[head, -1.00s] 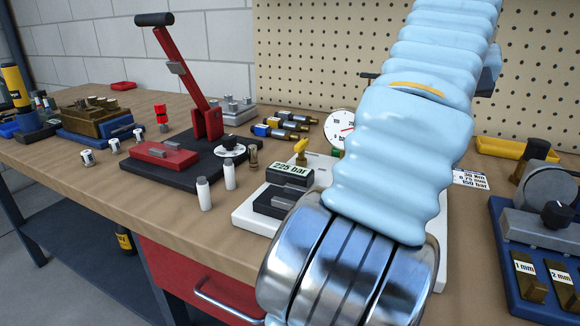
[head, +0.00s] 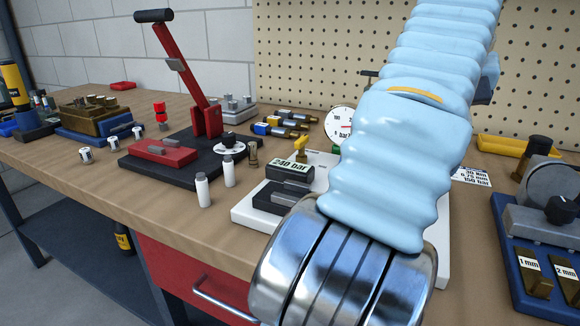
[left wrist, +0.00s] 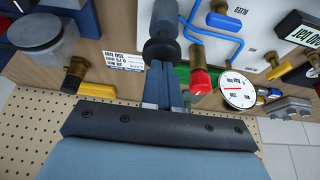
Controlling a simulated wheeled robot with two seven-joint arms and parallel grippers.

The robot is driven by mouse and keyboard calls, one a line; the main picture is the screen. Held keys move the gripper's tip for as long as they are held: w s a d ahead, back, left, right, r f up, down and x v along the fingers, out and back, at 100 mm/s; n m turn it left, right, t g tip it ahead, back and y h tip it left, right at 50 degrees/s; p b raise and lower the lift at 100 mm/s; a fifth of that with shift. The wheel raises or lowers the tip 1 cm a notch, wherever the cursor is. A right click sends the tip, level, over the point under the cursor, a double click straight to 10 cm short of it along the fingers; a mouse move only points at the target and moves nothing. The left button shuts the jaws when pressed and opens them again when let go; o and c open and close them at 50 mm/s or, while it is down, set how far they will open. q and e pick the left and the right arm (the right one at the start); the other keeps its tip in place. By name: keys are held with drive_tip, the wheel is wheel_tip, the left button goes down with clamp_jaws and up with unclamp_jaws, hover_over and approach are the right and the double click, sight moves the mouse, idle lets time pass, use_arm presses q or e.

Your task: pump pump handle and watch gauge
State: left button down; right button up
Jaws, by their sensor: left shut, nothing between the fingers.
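A dark knobbed handle (left wrist: 162,48), apparently the pump handle, is in the left wrist view. My left gripper (left wrist: 163,80) is shut and empty, with its fingertips at this handle; whether they touch is unclear. The round white gauge (head: 340,123) with a red needle is partly behind my sleeved arm in the head view, and it also shows in the left wrist view (left wrist: 237,90). A digital readout (head: 290,167) shows 240 bar. The pump's white base (head: 248,212) is largely covered by my arm. My right gripper is in neither view.
A red lever press (head: 188,75) stands on a black base to the left. White bottles (head: 203,190) stand near the front. A blue rack (head: 527,285) and grey device are at right. A pegboard (head: 320,50) closes off the back.

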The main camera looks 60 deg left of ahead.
use_arm(q)
drive_tip(key=shift+f+b, duration=0.7)
drive_tip(key=shift+f, duration=0.45)
wheel_tip(320, 180, up, 3)
drive_tip(key=p, duration=0.4)
drive_tip(key=shift+r, duration=0.1)
drive_tip(key=shift+r+p, duration=0.65)
drive_tip(key=shift+r, duration=1.3)
drive_tip(key=shift+s, duration=0.1)
